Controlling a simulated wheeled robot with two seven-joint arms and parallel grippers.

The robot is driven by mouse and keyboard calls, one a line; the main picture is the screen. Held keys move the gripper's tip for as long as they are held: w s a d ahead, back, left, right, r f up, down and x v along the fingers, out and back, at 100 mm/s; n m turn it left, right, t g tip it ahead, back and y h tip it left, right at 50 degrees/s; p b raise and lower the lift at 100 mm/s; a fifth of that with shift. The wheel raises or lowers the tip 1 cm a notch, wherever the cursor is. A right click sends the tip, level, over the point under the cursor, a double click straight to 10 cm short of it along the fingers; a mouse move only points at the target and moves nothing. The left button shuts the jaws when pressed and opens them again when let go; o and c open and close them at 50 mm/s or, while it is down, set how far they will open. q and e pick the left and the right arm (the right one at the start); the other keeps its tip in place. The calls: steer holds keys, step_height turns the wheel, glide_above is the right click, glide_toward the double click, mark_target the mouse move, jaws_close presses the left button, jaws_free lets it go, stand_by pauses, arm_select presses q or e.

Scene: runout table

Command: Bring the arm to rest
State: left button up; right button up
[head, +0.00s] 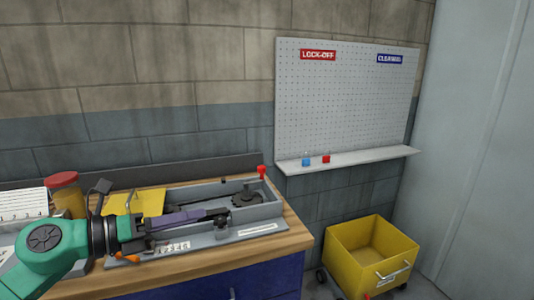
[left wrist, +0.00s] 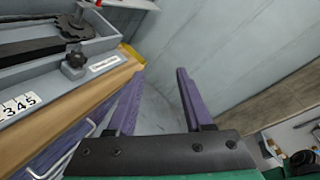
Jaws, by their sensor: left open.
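My left arm (head: 50,240), green with a dark wrist, comes in from the left over the workbench. My left gripper (head: 222,214) points right, its purple fingers in front of or above the grey runout fixture (head: 262,212); the gap in height cannot be told. In the left wrist view the left gripper (left wrist: 161,73) is open, with nothing between its fingers. The fixture (left wrist: 105,45) with its dark knob (left wrist: 74,61) lies to the left of the fingers there. My right gripper is not in view.
The wooden bench (head: 288,240) has blue drawers. A yellow wheeled bin (head: 350,260) stands on the floor at right. A pegboard shelf (head: 370,157) holds small blue and red items.

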arm_select(q)
steer(key=w+a+f+n+t+y, duration=0.25)
steer(key=n+t+y, duration=0.25)
steer(key=n, duration=0.6)
steer(key=w+a+f+n+t+y, duration=0.25)
steer(key=a+n+t+y, duration=0.2)
steer(key=n, duration=0.65)
steer(key=s+a+f+n+g+y, duration=0.2)
steer(key=s+f+n+g, duration=0.15)
steer(key=f, duration=0.35)
steer(key=s+a+f+n+g+y, duration=0.2)
steer(key=f+n+y, duration=0.1)
steer(key=f+n, duration=0.25)
steer(key=s+d+f+n+g+h, duration=0.1)
steer(key=s+d+f+n+g, duration=0.15)
steer(key=s+f+g, duration=0.45)
steer(key=s+d+f+n+g+h, duration=0.1)
steer(key=s+d+f+n+g, duration=0.15)
steer(key=s+f, duration=0.8)
step_height(320, 180, down, 21)
steer(key=s+g, duration=0.2)
steer(key=s, duration=0.1)
steer(key=s+a+f, duration=0.2)
steer(key=s+f, duration=0.5)
steer(key=s, duration=0.1)
steer(key=s+a+f+g, duration=0.1)
steer(key=s+f, duration=0.7)
steer(key=shift+s+a+f, duration=0.3)
steer(key=shift+s+a, duration=0.05)
steer(key=shift+s, duration=0.05)
